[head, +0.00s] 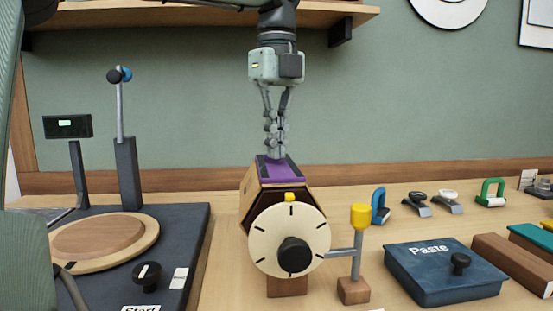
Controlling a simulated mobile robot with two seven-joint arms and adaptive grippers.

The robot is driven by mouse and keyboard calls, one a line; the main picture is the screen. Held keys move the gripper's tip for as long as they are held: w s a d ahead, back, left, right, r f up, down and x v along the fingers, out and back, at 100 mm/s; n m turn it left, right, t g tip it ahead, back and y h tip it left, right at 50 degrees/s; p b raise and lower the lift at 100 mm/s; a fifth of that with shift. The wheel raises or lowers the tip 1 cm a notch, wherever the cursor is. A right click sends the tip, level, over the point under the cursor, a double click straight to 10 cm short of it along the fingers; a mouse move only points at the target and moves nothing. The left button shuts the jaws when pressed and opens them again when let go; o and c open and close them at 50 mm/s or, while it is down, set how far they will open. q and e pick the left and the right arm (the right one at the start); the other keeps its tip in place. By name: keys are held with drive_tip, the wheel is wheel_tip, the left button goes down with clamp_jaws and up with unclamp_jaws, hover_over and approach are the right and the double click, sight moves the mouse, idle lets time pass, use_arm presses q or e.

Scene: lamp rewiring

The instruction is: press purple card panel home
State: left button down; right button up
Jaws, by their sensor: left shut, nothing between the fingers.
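The purple card panel (281,172) lies on top of a wooden hexagonal body (252,199) in the middle of the bench. A dark edge runs around part of the panel. My left gripper (276,155) points straight down over the panel, its fingers shut and empty. The fingertips are at the panel's back part; whether they touch it I cannot tell. A cream dial (263,232) with a black knob (294,256) covers the front of the body. My right gripper is not in view.
A yellow-topped post (360,217) stands right of the dial. A blue Paste box (440,273) is at front right, with clips behind it. A dark base (192,232) with a wooden disc (110,240) and lever (121,110) is left. A shelf (200,15) hangs above.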

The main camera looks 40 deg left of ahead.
sight(277, 164)
use_arm(q)
wheel_tip(277, 164, up, 3)
drive_tip(key=shift+r+p, duration=0.2)
drive_tip(key=shift+p, duration=0.75)
drive_tip(key=shift+r, duration=1)
